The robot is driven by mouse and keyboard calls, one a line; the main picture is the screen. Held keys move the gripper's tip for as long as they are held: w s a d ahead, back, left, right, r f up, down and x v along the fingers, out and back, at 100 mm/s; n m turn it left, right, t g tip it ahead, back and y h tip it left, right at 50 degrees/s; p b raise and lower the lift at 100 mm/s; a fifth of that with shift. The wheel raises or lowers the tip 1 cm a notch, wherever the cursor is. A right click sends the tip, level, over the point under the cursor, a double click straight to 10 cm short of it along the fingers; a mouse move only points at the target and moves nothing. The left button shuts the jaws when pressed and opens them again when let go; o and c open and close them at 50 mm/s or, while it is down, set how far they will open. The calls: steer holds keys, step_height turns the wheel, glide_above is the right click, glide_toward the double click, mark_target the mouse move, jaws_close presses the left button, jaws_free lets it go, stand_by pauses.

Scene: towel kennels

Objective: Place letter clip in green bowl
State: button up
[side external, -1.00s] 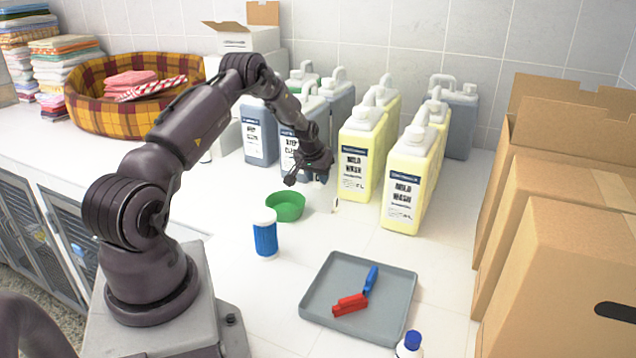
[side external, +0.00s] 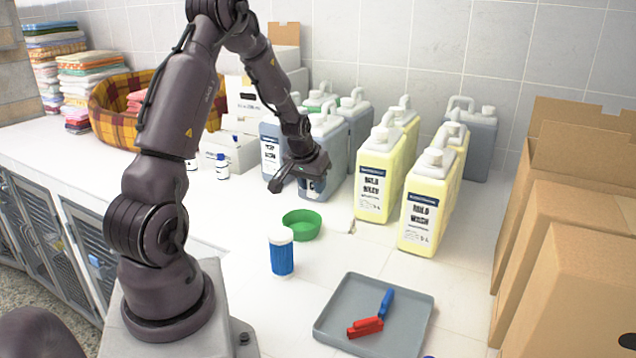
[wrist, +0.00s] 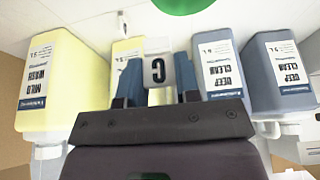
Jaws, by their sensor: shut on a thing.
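My gripper (side external: 296,183) is raised above and behind the green bowl (side external: 302,225), in front of the dark jugs. In the wrist view, my gripper (wrist: 158,85) is shut on a pale clip (wrist: 158,69) marked with a black letter C. The clip sits upright between the two blue-grey fingers. The green bowl also shows at the top edge of the wrist view (wrist: 183,4), cut off by the frame. Its inside looks empty in the side view. The clip cannot be made out in the side view.
Yellow jugs (side external: 425,205) and dark jugs (side external: 330,150) stand behind the bowl. A blue bottle with a white cap (side external: 281,254) stands in front of it. A grey tray (side external: 340,301) holds a red and a blue item. Cardboard boxes (side external: 562,235) line the right.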

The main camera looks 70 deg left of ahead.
stand_by(0.3)
steer(key=s+a, duration=0.2)
steer(key=a, duration=0.2)
glide_toward(302, 212)
steer(key=shift+w+d+f, duration=0.3)
steer(key=shift+f, duration=0.75)
steer(key=shift+w+d+f, duration=0.25)
steer(key=shift+d+f, duration=0.1)
steer(key=shift+f, duration=0.75)
steer(key=shift+w+d+f, duration=0.3)
steer(key=shift+f, duration=0.75)
steer(key=o, duration=1)
steer(key=shift+c, duration=0.2)
steer(key=shift+r, duration=0.1)
